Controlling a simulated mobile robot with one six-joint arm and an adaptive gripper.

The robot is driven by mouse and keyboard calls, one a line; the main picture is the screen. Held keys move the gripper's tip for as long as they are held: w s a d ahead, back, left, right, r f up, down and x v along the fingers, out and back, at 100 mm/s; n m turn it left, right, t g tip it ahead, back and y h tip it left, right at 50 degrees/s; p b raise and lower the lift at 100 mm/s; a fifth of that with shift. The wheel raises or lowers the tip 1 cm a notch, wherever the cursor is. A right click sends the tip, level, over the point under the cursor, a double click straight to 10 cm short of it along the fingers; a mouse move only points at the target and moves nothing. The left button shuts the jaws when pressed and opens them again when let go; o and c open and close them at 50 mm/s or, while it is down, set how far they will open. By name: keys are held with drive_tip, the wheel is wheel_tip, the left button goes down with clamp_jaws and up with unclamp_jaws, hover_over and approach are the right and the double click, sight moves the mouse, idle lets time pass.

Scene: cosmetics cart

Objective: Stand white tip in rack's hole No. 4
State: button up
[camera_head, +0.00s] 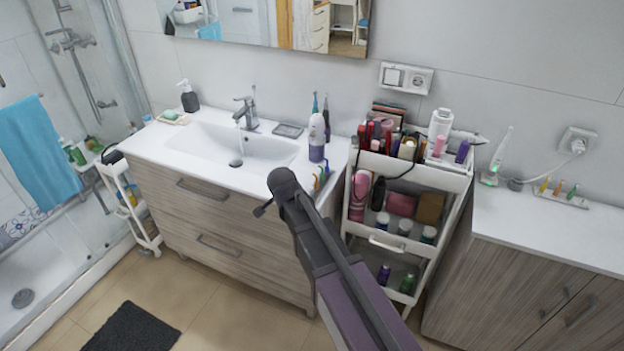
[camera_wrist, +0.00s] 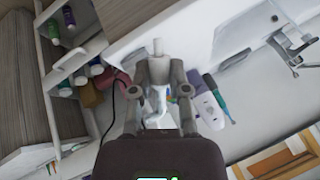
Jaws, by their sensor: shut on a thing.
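My gripper (camera_head: 264,208) is in front of the sink cabinet in the head view, well left of the rack. In the wrist view my gripper (camera_wrist: 158,72) is shut on the white tip (camera_wrist: 157,48), a small pale piece that sticks out past the fingertips. The white tip cannot be made out in the head view. The rack (camera_head: 575,202) is a low pale strip on the right-hand counter. Yellow, orange and green tips (camera_head: 558,187) stand in it toward its left and middle. Its hole numbers are too small to read.
A white cart (camera_head: 395,160) crowded with bottles stands between the sink counter and the right-hand counter (camera_head: 540,228). A white electric toothbrush (camera_head: 497,160) stands left of the rack. A wall socket (camera_head: 578,140) with a plugged-in cable is behind it. The counter front is clear.

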sight(309, 193)
drive_tip(key=w+d+t+h+b, duration=0.1)
drive_tip(key=w+d+h, duration=0.1)
drive_tip(key=w+d+r+t+h+b, duration=0.1)
drive_tip(key=w+d+h+b, duration=0.1)
drive_tip(key=w+h, duration=0.1)
drive_tip(key=w+d+t+h+b, duration=0.1)
drive_tip(key=w+d+h, duration=0.1)
drive_tip(key=shift+w+r+n+t+h+b, duration=0.3)
drive_tip(key=shift+r+n+h+b, duration=0.1)
drive_tip(key=shift+w+d+r+t+h, duration=0.25)
drive_tip(key=shift+w+r+t+h, duration=0.1)
drive_tip(key=shift+r+t+h, duration=0.1)
drive_tip(key=shift+w+f+b, duration=0.15)
drive_tip(key=shift+f+b, duration=2.75)
drive_tip(key=shift+b, duration=0.2)
drive_tip(key=shift+f+b, duration=1.25)
drive_tip(key=o, duration=0.8)
drive_tip(key=shift+r, duration=0.15)
wheel_tip(309, 193, up, 8)
drive_tip(key=p, duration=0.8)
